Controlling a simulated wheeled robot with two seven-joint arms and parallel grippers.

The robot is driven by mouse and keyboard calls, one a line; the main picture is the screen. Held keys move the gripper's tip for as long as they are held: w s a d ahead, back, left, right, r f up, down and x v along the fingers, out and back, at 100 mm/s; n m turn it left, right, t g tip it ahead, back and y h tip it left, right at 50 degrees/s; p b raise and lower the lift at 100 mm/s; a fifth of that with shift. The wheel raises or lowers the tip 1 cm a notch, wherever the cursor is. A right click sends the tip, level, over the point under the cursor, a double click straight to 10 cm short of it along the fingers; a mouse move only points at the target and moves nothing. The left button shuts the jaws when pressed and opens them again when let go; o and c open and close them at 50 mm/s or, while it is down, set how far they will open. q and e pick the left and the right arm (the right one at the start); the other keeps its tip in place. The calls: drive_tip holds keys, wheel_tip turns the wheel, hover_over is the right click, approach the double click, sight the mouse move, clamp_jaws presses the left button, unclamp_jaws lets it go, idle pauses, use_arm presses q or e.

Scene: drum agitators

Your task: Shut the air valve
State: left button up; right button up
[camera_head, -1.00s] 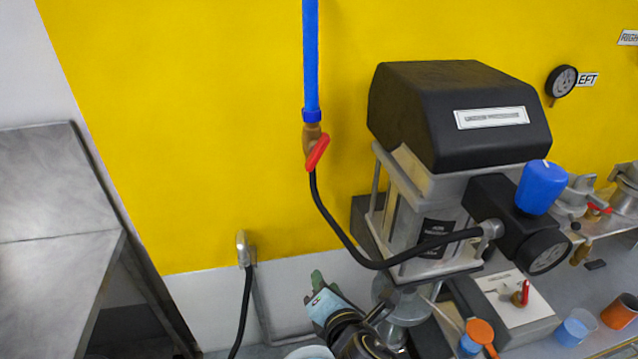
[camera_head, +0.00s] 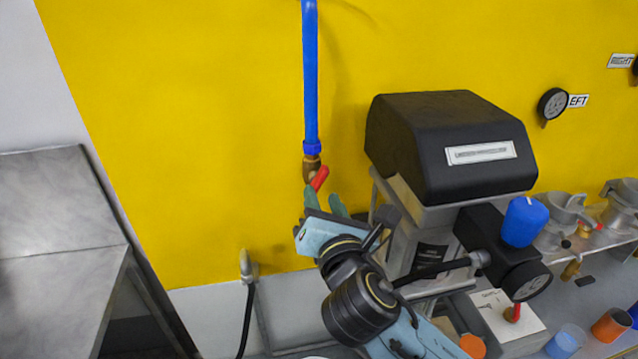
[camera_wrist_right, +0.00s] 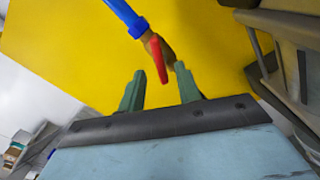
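The air valve is a brass body (camera_head: 311,168) with a red lever handle (camera_head: 319,178), fitted below the blue pipe (camera_head: 310,80) on the yellow wall. The lever slants down from the valve. My right gripper (camera_head: 322,202) is just below the valve, pointing up, with its green fingers apart. In the right wrist view the red lever (camera_wrist_right: 159,60) stands just beyond and between the open fingertips (camera_wrist_right: 160,72), with the brass valve (camera_wrist_right: 162,48) behind it. I cannot tell whether a finger touches the lever. My left gripper is not in view.
A black-topped agitator motor (camera_head: 450,145) with a blue cap (camera_head: 524,222) stands close to the right of my right arm. A grey metal table (camera_head: 60,210) is at the left.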

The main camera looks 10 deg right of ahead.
sight(318, 187)
drive_tip(key=shift+w, duration=1.95)
drive_tip(key=shift+c, duration=0.4)
clamp_jaws()
